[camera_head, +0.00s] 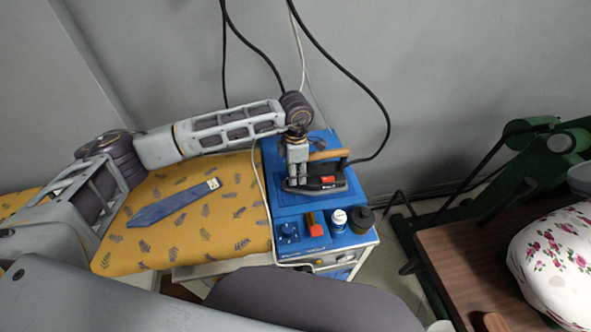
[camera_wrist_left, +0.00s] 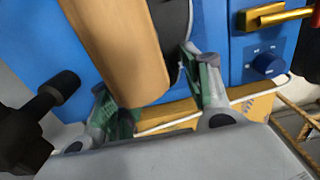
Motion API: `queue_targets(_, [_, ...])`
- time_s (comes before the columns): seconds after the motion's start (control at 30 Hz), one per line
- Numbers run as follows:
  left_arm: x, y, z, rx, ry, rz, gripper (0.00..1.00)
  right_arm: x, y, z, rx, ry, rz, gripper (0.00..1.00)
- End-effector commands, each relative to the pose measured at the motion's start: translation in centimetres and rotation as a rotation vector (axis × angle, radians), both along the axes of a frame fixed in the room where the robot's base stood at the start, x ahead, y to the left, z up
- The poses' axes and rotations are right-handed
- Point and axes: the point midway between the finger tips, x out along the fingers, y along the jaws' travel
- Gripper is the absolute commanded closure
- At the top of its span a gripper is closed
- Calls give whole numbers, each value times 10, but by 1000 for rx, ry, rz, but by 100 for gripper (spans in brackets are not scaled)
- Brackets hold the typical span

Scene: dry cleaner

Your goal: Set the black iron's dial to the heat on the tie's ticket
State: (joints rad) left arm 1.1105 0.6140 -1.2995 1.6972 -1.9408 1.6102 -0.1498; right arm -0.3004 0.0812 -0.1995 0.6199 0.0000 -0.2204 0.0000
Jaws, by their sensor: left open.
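The black iron (camera_head: 327,188) sits on top of the blue unit (camera_head: 268,205), with a tan wooden handle (camera_head: 327,155) and a red patch on its near side. My left gripper (camera_head: 301,182) reaches down over the iron's left part. In the left wrist view, its open fingers with green pads (camera_wrist_left: 160,102) stand on either side of the wooden handle's end (camera_wrist_left: 135,75); I cannot tell whether they touch. The iron's dial markings are not readable. The blue tie (camera_head: 165,207) lies on the yellow board, with a small pale ticket (camera_head: 213,183) at its upper end, too small to read. My right gripper is out of view.
The unit's front has a blue knob (camera_head: 288,232), also in the left wrist view (camera_wrist_left: 266,64). Beside it stand a red-orange item (camera_head: 314,226), a white bottle (camera_head: 338,221) and a dark jar (camera_head: 362,220). Cables hang behind. A green press (camera_head: 460,190) stands right.

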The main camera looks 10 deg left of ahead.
Motion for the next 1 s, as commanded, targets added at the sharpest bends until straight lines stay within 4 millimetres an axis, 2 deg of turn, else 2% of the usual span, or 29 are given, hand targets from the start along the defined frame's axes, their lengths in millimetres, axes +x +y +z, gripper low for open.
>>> queue_targets(0.23, [0, 0, -1, 0, 0, 0, 51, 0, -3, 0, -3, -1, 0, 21])
queue_targets(0.6, [0, 0, 0, 0, 1, 0, 98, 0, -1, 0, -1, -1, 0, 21])
queue_targets(1.0, [0, 0, -2, 0, 0, -66, 99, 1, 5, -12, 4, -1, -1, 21])
